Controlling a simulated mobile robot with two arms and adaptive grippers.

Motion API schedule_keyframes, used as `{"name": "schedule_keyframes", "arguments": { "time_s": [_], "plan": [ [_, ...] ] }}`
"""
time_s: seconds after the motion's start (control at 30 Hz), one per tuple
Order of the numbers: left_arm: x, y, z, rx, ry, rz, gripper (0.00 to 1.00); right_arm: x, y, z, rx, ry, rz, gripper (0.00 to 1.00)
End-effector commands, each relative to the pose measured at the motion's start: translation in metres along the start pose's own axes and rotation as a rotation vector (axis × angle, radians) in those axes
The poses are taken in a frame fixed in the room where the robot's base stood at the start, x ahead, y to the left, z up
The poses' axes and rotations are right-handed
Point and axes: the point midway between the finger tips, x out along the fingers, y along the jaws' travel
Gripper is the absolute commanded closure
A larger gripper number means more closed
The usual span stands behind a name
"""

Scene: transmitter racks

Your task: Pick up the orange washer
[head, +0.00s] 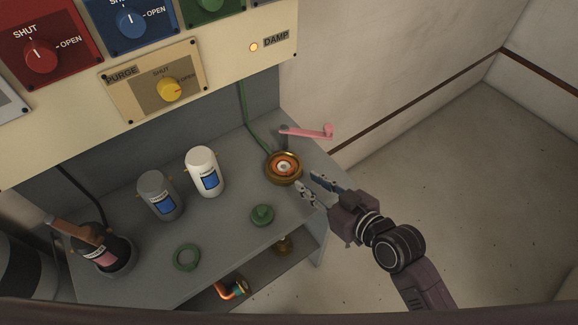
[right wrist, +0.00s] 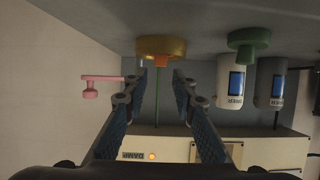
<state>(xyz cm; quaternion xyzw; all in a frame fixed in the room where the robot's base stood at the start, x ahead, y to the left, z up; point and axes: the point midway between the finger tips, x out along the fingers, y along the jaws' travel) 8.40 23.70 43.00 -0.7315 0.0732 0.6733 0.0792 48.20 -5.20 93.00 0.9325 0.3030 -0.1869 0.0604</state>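An orange washer (head: 284,168) shows as an orange ring around a pale centre, inside a round brass fitting (head: 271,178) near the right end of the grey bench. My left gripper is not in view.
A pink lever (head: 310,131) stands behind the fitting. A green knob-like part (head: 262,215), a green ring (head: 187,257), a white bottle (head: 204,172), a grey bottle (head: 159,195) and a dark pot (head: 107,258) share the bench. A control panel (head: 228,62) overhangs the back.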

Motion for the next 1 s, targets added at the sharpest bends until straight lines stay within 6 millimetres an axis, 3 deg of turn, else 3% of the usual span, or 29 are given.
{"name": "schedule_keyframes", "arguments": {
  "time_s": [0.7, 1.0],
  "plan": [
    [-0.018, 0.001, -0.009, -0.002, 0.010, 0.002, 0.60, 0.072, -0.001, 0.000, 0.001, 0.003, 0.000, 0.75],
    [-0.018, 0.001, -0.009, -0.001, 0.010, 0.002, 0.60, 0.076, -0.001, 0.001, -0.001, 0.003, 0.000, 0.75]
  ]
}}
